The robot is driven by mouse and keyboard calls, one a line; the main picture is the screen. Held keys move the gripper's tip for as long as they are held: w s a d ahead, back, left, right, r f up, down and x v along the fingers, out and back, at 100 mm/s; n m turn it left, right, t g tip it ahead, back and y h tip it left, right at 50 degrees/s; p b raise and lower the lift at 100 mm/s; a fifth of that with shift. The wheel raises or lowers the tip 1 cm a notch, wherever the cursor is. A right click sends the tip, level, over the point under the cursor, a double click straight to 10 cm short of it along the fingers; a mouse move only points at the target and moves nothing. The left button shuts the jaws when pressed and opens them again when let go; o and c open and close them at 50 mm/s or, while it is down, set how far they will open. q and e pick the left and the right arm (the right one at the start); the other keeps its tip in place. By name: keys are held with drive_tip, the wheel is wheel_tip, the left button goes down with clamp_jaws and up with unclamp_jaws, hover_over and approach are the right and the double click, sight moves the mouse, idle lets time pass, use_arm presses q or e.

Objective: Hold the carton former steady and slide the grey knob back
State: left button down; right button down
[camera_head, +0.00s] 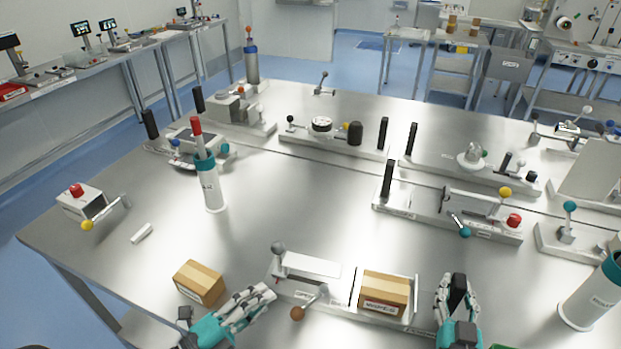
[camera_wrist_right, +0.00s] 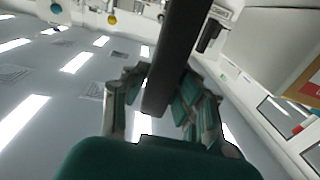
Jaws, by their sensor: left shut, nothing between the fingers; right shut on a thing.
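The carton former (camera_head: 322,286) is a low metal fixture at the near middle of the table. Its grey knob (camera_head: 278,248) stands at the left end, and a brown ball knob (camera_head: 298,313) sits on its front. A brown carton (camera_head: 385,291) rests in its right part. My left gripper (camera_head: 264,292) is shut and empty beside the left end, below the grey knob and apart from it. My right gripper (camera_head: 457,291) is shut on a black upright handle at the former's right end; this handle (camera_wrist_right: 177,50) runs between the fingers in the wrist view.
A loose carton (camera_head: 199,283) lies left of my left gripper. A white cylinder with a teal collar (camera_head: 209,185) stands behind, and another (camera_head: 590,295) stands at the right. Several fixtures with knobs and black handles line the back.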

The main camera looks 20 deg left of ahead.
drive_tip(key=shift+f, duration=0.3)
drive_tip(key=c, duration=1.4)
unclamp_jaws()
drive_tip(key=o, duration=0.4)
drive_tip(key=shift+r, duration=0.25)
drive_tip(key=shift+s+d, duration=0.2)
drive_tip(key=shift+s, duration=1.65)
drive_tip(key=shift+s+d, duration=0.2)
drive_tip(key=shift+s, duration=1.65)
